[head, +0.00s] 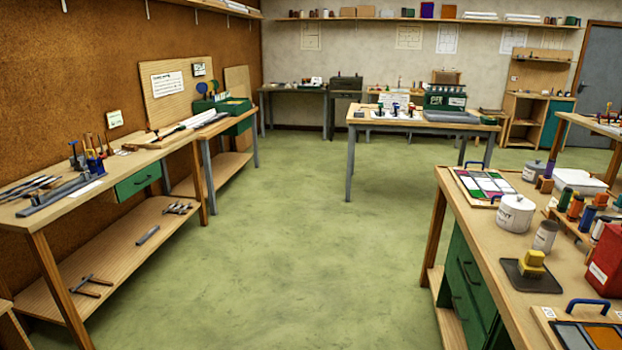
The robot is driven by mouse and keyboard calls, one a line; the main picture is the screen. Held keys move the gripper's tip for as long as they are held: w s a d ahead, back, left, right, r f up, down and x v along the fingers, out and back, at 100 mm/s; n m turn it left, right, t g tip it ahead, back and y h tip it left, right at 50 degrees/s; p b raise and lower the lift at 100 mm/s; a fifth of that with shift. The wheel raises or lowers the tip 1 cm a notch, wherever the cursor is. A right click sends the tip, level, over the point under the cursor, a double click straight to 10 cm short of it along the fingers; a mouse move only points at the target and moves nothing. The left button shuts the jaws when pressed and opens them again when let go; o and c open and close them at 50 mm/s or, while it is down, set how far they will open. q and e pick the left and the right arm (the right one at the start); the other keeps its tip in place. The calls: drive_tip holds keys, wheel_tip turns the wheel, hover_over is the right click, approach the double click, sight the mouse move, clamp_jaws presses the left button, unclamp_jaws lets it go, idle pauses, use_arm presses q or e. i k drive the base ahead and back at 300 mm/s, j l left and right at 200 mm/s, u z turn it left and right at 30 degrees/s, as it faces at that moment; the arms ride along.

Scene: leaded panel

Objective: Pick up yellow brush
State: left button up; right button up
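A yellow block-shaped thing (533,263) stands on a dark flat tray (511,277) on the right workbench. It may be the yellow brush, but bristles cannot be made out at this size. It lies near the bench's left edge, just in front of a grey lidded jar (545,236). Neither of my grippers shows in the head view.
The right workbench (465,220) also holds a white pot (515,213), a palette of coloured panes (485,185), several bottles and a red container (606,262). A left bench (110,172) and a middle table (400,124) stand apart. The green floor (290,255) between is clear.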

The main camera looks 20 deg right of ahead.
sight(531, 266)
drive_tip(key=i+l+z, duration=0.15)
drive_tip(key=i+z, duration=0.2)
drive_tip(key=i, duration=0.2)
drive_tip(key=i+z, duration=0.3)
drive_tip(key=i, duration=0.25)
drive_tip(key=i+l+z, duration=0.8)
drive_tip(key=i, duration=0.2)
